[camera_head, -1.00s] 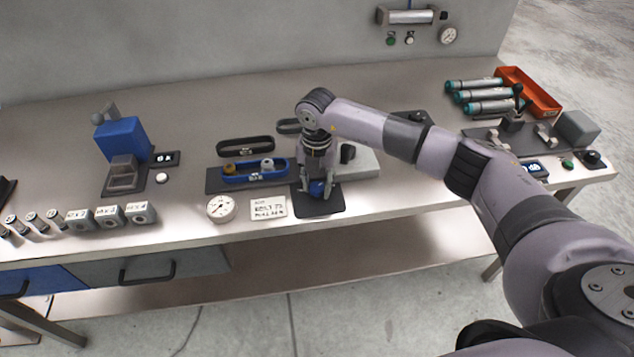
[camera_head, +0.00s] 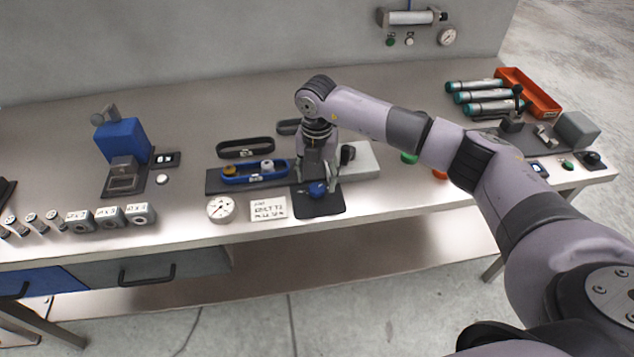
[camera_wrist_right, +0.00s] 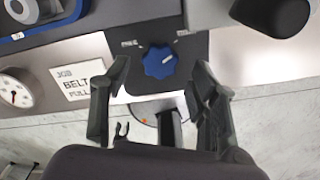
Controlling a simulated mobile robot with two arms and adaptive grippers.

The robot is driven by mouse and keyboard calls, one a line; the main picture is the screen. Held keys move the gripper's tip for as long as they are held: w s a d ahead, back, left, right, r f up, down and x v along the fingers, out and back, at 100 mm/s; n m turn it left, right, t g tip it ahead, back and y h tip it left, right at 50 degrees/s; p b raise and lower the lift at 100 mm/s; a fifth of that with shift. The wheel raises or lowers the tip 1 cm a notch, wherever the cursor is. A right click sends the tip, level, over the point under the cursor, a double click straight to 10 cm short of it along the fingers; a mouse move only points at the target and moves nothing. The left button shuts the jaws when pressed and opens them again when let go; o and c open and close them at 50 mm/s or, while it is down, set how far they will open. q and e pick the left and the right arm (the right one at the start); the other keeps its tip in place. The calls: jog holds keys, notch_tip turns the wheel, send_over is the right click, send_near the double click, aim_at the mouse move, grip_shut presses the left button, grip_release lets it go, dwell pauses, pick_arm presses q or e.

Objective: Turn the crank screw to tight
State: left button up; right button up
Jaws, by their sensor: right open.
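The crank screw appears as a blue lobed knob (camera_head: 317,188) on a dark plate (camera_head: 318,205) near the table's front edge, at the centre. In the right wrist view the blue knob (camera_wrist_right: 159,62) shows clear and uncovered, with a pale mark on its top. My right gripper (camera_head: 318,176) is above and just behind it in the head view. In the wrist view the right gripper (camera_wrist_right: 161,72) is open and empty, with its fingers spread to either side of the knob and apart from it. My left gripper is not in view.
Left of the plate are a blue belt tray (camera_head: 255,180), a round dial (camera_head: 220,208) and a lettered card (camera_head: 268,209). A grey block (camera_head: 360,165) stands close on the right. An orange bin (camera_head: 535,95) is at the far right. My right arm spans the table's right half.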

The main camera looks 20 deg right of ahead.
aim_at(317, 187)
notch_tip(317, 187, up, 9)
dwell(0.3)
